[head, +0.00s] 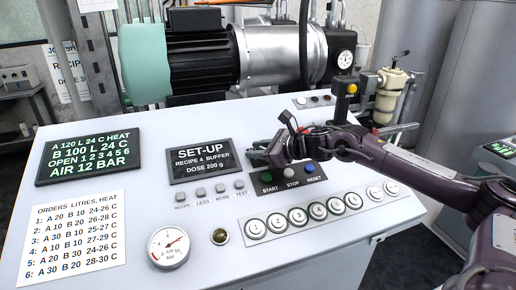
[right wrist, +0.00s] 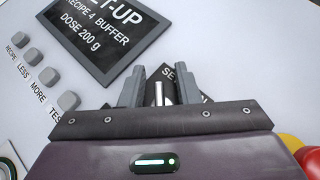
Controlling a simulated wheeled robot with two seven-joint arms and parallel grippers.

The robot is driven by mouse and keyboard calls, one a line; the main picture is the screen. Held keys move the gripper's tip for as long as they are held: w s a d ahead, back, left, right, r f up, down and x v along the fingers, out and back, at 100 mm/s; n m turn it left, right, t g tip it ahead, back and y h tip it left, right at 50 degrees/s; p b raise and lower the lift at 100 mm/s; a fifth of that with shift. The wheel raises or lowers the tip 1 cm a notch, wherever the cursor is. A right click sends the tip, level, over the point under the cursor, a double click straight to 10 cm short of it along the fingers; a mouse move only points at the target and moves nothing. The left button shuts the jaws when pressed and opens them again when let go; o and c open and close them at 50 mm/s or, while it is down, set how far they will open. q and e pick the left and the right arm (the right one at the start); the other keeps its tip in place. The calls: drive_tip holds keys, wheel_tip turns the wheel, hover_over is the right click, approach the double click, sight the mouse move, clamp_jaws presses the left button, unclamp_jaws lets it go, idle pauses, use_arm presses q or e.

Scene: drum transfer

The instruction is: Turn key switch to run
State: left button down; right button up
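The key switch shows in the right wrist view as a thin metal key (right wrist: 159,94) standing between my gripper fingers, on a dark label plate (right wrist: 186,78) whose visible letters begin "SE". My right gripper (head: 265,152) is low over the console, right of the set-up display (head: 203,160). In the right wrist view the gripper (right wrist: 162,88) is open, with a finger on each side of the key and gaps between. The display reads SET-UP, recipe 4 buffer, dose 200 g. In the head view my gripper hides the switch. My left gripper is not in view.
Green, white and blue buttons (head: 291,173) sit just below my right gripper. Small grey buttons (head: 221,188) lie under the display. A row of numbered round buttons (head: 318,211) and a gauge (head: 168,248) are nearer. A yellow-and-black control (head: 351,88) rises behind.

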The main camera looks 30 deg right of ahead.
clamp_jaws()
